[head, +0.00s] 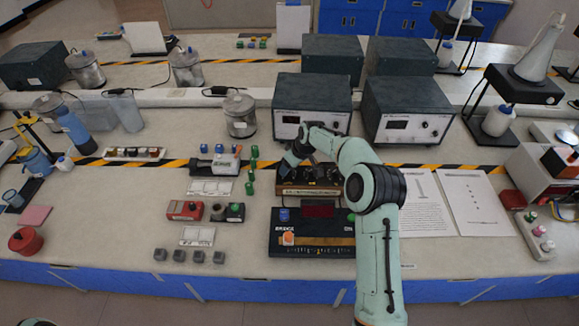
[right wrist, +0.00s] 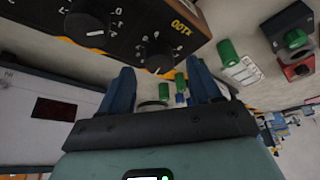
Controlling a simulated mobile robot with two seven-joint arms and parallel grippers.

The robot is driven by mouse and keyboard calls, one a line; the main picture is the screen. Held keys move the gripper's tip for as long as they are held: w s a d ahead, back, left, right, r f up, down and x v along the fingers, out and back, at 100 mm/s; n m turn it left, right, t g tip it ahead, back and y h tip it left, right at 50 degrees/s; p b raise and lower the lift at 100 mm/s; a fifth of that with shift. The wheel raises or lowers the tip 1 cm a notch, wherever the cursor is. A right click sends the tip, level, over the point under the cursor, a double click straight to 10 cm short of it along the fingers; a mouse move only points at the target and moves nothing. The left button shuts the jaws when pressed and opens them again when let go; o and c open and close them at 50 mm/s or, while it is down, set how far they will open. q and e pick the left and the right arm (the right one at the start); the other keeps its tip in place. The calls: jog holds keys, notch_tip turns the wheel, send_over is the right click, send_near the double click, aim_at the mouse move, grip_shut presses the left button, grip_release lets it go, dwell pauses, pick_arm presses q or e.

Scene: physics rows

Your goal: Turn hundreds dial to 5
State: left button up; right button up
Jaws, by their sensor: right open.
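The dial box (head: 312,190), dark-topped with wooden sides, stands behind the black BRIDGE panel (head: 283,246) in the head view. In the right wrist view its dark face (right wrist: 130,25) appears upside down at the top. The black hundreds dial (right wrist: 157,54) is beside the X100 label; its pointer setting is too small to read. Another dial (right wrist: 85,23) lies to its left. My right gripper (right wrist: 161,68) is open, its two blue fingers either side of the hundreds dial in the picture. Contact cannot be told. In the head view my right arm partly hides the box. My left gripper is not in view.
Grey power supplies (head: 407,112) stand close behind my right arm. Green pieces (head: 250,188) and a red device (head: 184,210) lie left of the box. Printed sheets (head: 415,205) lie to the right.

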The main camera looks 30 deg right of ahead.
jog(key=shift+x, duration=1.1)
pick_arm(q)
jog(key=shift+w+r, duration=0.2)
pick_arm(e)
jog(key=c, duration=1)
jog(key=shift+c, duration=0.2)
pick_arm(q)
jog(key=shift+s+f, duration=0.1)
pick_arm(e)
jog(key=shift+a+m+h+b, duration=0.15)
jog(key=shift+m+h+b, duration=0.2)
jog(key=shift+m, duration=0.95)
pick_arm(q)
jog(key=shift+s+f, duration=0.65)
pick_arm(e)
jog(key=shift+r+m+h, duration=0.1)
jog(key=shift+m+h, duration=0.65)
jog(key=shift+m, duration=0.85)
